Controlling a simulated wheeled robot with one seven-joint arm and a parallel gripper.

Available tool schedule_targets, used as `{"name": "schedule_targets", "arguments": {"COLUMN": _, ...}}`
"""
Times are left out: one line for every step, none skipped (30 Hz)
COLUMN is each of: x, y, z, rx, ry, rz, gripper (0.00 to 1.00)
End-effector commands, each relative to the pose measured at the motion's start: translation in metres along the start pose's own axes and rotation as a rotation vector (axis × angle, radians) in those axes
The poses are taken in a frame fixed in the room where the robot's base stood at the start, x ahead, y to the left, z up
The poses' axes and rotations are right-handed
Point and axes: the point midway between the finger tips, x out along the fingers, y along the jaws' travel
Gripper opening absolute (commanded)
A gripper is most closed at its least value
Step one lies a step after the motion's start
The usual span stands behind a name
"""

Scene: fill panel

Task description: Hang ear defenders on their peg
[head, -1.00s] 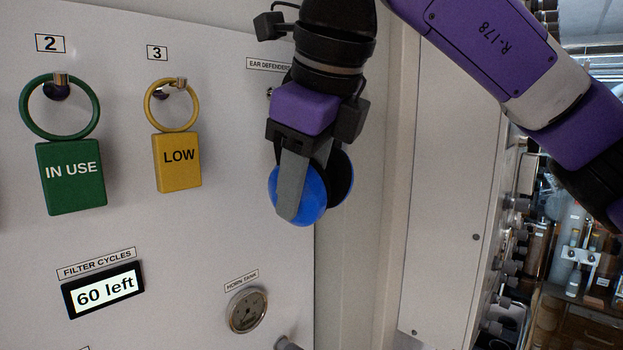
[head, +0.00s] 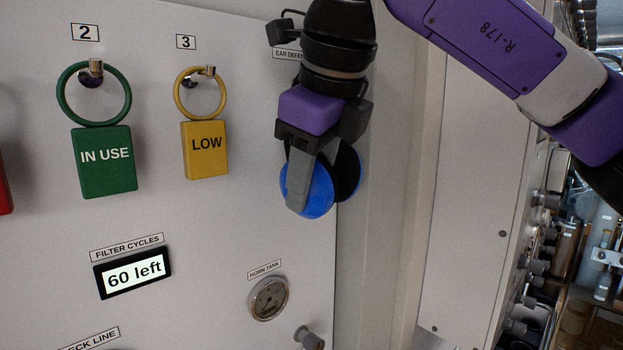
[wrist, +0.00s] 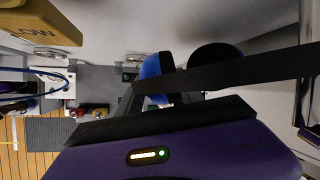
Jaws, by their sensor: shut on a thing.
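The ear defenders have blue and black cups (head: 318,192) and hang below my gripper (head: 304,180), in front of the panel's right edge. My gripper is shut on them; its grey finger crosses the blue cup. In the wrist view the blue cup (wrist: 155,78) and a dark cup (wrist: 215,55) show beyond the fingers. The ear defenders label (head: 287,53) is partly covered by my wrist. Their peg is hidden behind my gripper in the head view. I cannot tell whether the band touches it.
A green IN USE tag (head: 105,162) and a yellow LOW tag (head: 205,150) hang on pegs to the left. A gauge (head: 268,298) and a knob (head: 309,338) are below. A pale cabinet side (head: 470,200) stands right of the panel.

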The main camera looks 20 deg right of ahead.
Motion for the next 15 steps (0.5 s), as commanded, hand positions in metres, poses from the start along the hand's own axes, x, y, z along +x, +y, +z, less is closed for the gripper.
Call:
{"name": "schedule_targets", "arguments": {"x": -0.0006, "y": -0.0003, "z": 0.0002, "rx": 0.000, "ry": -0.001, "rz": -0.001, "gripper": 0.00}}
{"name": "schedule_targets", "arguments": {"x": -0.0006, "y": -0.0003, "z": 0.0002, "rx": 0.000, "ry": -0.001, "rz": -0.001, "gripper": 0.00}}
{"name": "schedule_targets", "arguments": {"x": -0.0006, "y": -0.0003, "z": 0.0002, "rx": 0.000, "ry": -0.001, "rz": -0.001, "gripper": 0.00}}
{"name": "schedule_targets", "arguments": {"x": -0.0006, "y": -0.0003, "z": 0.0002, "rx": 0.000, "ry": -0.001, "rz": -0.001, "gripper": 0.00}}
{"name": "schedule_targets", "arguments": {"x": -0.0006, "y": -0.0003, "z": 0.0002, "rx": 0.000, "ry": -0.001, "rz": -0.001, "gripper": 0.00}}
{"name": "schedule_targets", "arguments": {"x": -0.0007, "y": -0.0002, "z": 0.0002, "rx": 0.000, "ry": -0.001, "rz": -0.001, "gripper": 0.00}}
{"name": "schedule_targets", "arguments": {"x": -0.0007, "y": -0.0002, "z": 0.0002, "rx": 0.000, "ry": -0.001, "rz": -0.001, "gripper": 0.00}}
{"name": "schedule_targets", "arguments": {"x": -0.0007, "y": -0.0002, "z": 0.0002, "rx": 0.000, "ry": -0.001, "rz": -0.001, "gripper": 0.00}}
{"name": "schedule_targets", "arguments": {"x": -0.0007, "y": -0.0002, "z": 0.0002, "rx": 0.000, "ry": -0.001, "rz": -0.001, "gripper": 0.00}}
{"name": "schedule_targets", "arguments": {"x": -0.0007, "y": -0.0002, "z": 0.0002, "rx": 0.000, "ry": -0.001, "rz": -0.001, "gripper": 0.00}}
{"name": "schedule_targets", "arguments": {"x": -0.0007, "y": -0.0002, "z": 0.0002, "rx": 0.000, "ry": -0.001, "rz": -0.001, "gripper": 0.00}}
{"name": "schedule_targets", "arguments": {"x": -0.0007, "y": -0.0002, "z": 0.0002, "rx": 0.000, "ry": -0.001, "rz": -0.001, "gripper": 0.49}}
{"name": "schedule_targets", "arguments": {"x": -0.0007, "y": -0.0002, "z": 0.0002, "rx": 0.000, "ry": -0.001, "rz": -0.001, "gripper": 0.55}}
{"name": "schedule_targets", "arguments": {"x": -0.0007, "y": -0.0002, "z": 0.0002, "rx": 0.000, "ry": -0.001, "rz": -0.001, "gripper": 0.61}}
{"name": "schedule_targets", "arguments": {"x": -0.0006, "y": -0.0002, "z": 0.0001, "rx": 0.000, "ry": -0.001, "rz": -0.001, "gripper": 0.69}}
